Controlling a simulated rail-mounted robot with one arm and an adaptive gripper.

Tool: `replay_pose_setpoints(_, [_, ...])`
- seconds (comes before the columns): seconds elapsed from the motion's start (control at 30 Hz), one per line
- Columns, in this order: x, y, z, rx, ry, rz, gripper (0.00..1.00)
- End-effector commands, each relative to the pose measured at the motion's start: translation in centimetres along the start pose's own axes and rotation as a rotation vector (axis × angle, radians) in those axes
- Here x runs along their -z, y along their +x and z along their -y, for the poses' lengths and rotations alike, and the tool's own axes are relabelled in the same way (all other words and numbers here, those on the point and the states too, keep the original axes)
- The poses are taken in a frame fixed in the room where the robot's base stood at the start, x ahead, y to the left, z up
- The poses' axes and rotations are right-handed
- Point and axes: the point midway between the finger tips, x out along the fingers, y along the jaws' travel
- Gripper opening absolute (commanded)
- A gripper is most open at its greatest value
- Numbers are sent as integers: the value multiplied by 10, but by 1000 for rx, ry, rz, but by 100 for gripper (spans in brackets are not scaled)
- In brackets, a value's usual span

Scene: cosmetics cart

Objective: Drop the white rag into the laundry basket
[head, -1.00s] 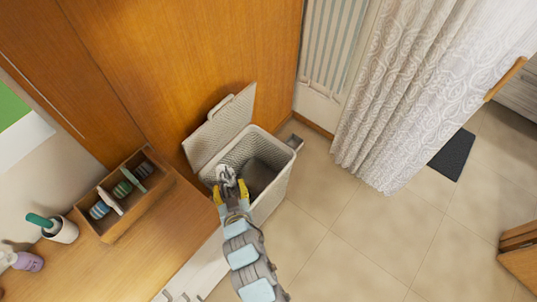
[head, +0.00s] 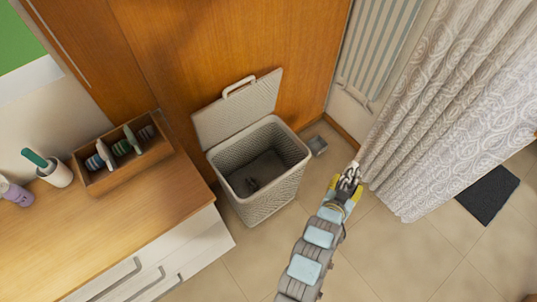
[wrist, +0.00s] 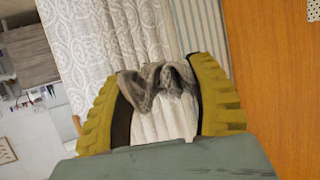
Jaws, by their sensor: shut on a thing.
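My gripper (head: 346,186) is shut on the white rag (head: 352,169). In the wrist view the rag (wrist: 158,110) is a crumpled cloth, pale ribbed and grey patterned, between my yellow fingers (wrist: 160,108). In the head view my gripper is to the right of the laundry basket (head: 268,208), outside its rim, near the curtain's lower edge. The basket is woven, light grey and open, with its lid (head: 238,106) tilted back against the wooden panel.
A patterned curtain (head: 450,110) hangs right of my gripper. A wooden cabinet with white drawers (head: 150,260) stands left of the basket, carrying a wooden organizer (head: 110,178). Tiled floor (head: 400,250) in front is clear.

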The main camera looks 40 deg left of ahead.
Motion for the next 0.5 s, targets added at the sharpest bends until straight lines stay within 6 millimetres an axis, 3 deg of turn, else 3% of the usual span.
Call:
replay_pose_setpoints(0.03, [-19, 20, 11, 17, -6, -1, 43])
replay_pose_setpoints(0.27, [-57, 79, 62, 91, -35, -4, 43])
replay_pose_setpoints(0.5, [-98, 132, 127, 173, -67, -2, 43])
